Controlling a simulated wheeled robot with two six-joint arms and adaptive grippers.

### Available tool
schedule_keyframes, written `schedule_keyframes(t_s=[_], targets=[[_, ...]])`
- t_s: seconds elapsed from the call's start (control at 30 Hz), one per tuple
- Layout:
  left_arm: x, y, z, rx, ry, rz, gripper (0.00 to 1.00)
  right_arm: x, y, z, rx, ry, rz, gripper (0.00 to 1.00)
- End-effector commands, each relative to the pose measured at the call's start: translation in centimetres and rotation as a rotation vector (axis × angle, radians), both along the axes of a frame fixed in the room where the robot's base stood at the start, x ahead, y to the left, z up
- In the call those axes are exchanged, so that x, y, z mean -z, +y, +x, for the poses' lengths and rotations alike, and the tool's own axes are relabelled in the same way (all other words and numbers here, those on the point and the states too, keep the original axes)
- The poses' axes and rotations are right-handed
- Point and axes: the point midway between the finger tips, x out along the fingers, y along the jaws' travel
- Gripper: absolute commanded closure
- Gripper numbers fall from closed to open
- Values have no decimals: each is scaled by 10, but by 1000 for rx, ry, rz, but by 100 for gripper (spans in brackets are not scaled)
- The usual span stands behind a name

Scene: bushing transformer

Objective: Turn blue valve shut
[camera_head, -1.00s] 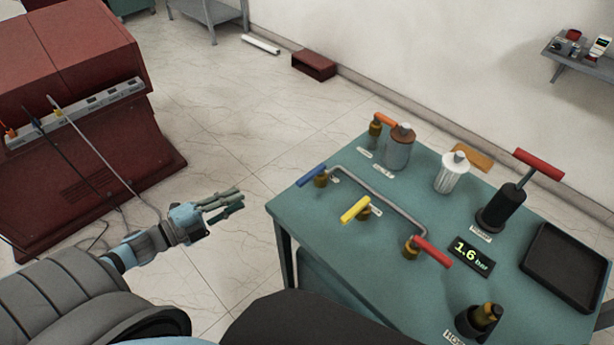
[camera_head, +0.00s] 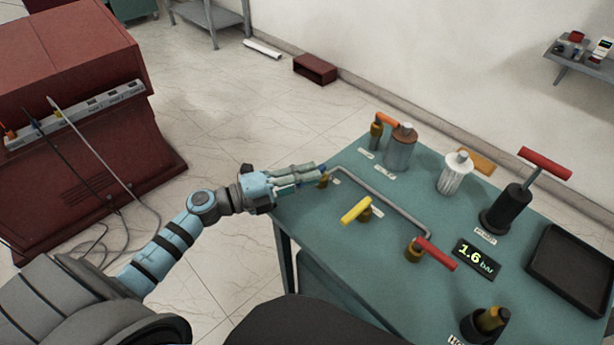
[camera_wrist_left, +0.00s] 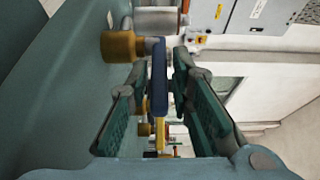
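The blue valve's handle (camera_wrist_left: 159,78) stands between the fingers of my left gripper in the left wrist view, with its brass body (camera_wrist_left: 121,46) beside it. My left gripper (camera_head: 316,174) reaches over the table's left edge at this valve. Its fingers are spread on both sides of the handle, with a gap visible. In the head view the fingers hide the blue handle, and only part of the brass valve body (camera_head: 324,182) shows. My right gripper is not in view.
On the teal table (camera_head: 330,240), a grey pipe (camera_head: 385,199) runs from the blue valve to a red-handled valve (camera_head: 436,254). A yellow-handled valve (camera_head: 356,210) stands nearby. Canisters, a pump (camera_head: 507,208), a pressure display (camera_head: 476,257) reading 1.6 bar and a black tray (camera_head: 575,270) are farther right.

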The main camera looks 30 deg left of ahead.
Motion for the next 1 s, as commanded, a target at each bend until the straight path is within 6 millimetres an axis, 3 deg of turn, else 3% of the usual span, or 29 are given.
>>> schedule_keyframes(t_s=[0.27,0.4,0.43,0.77,1.0], targets=[[1,-3,2,1,1,1,80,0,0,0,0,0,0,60],[1,-2,2,1,1,1,99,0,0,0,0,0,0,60],[1,-2,2,1,1,1,100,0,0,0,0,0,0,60],[1,-2,2,-2,1,0,100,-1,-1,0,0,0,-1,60],[-2,-5,2,-47,1,-3,100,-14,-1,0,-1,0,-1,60]])
